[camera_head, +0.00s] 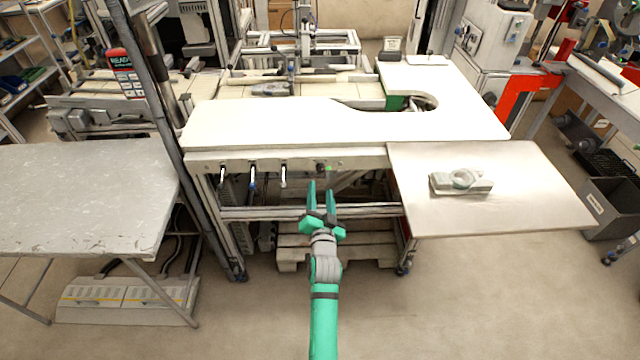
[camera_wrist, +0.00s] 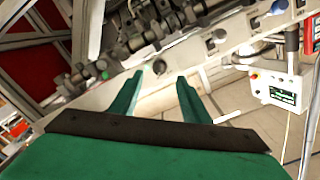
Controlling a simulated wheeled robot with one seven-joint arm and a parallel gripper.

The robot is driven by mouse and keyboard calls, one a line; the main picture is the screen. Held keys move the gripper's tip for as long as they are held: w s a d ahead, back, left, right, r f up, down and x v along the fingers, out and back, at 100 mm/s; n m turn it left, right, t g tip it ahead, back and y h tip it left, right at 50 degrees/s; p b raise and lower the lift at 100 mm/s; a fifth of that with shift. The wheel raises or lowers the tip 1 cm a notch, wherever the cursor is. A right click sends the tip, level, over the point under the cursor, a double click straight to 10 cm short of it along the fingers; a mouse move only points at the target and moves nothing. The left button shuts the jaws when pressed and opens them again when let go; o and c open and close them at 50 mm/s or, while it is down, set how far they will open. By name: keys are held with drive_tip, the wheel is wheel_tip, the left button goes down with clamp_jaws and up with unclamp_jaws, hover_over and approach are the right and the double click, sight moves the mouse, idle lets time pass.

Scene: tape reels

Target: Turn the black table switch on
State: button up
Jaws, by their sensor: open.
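A small dark fitting (camera_head: 320,168) with a bit of green beside it sits on the front rail of the white worktable (camera_head: 270,122). It looks like the black table switch, but it is too small to tell its position. My gripper (camera_head: 320,187) is open and empty, its green fingers pointing at the rail just below and in front of this fitting. In the wrist view my gripper (camera_wrist: 160,76) shows both fingers apart, with a pale round green spot (camera_wrist: 160,67) beyond the tips. I cannot tell which part in the wrist view is the switch.
A metal side shelf (camera_head: 500,205) with a grey fixture (camera_head: 461,181) juts out right. A grey table (camera_head: 80,195) stands left. A wooden pallet (camera_head: 335,250) lies below. Open floor is in front.

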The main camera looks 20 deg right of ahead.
drive_tip(key=shift+v, duration=1.4)
drive_tip(key=s+a+f+n+g+y, duration=0.15)
drive_tip(key=s+a+f+n, duration=0.3)
drive_tip(key=s, duration=0.85)
drive_tip(key=s+a+f+n+t+y, duration=0.15)
drive_tip(key=s+a+f+n, duration=0.35)
drive_tip(key=s, duration=0.8)
drive_tip(key=s+a+r, duration=0.2)
drive_tip(key=s+a, duration=0.1)
drive_tip(key=s, duration=0.4)
drive_tip(key=s+a+r+g+y, duration=0.1)
drive_tip(key=s+a+r, duration=0.2)
drive_tip(key=s, duration=0.4)
drive_tip(key=s+a+r+g+y, duration=0.1)
drive_tip(key=s+a+r, duration=0.2)
drive_tip(key=s, duration=0.4)
drive_tip(key=shift+s+a+r+n, duration=0.2)
drive_tip(key=shift+a+n, duration=0.25)
drive_tip(key=shift+a, duration=0.35)
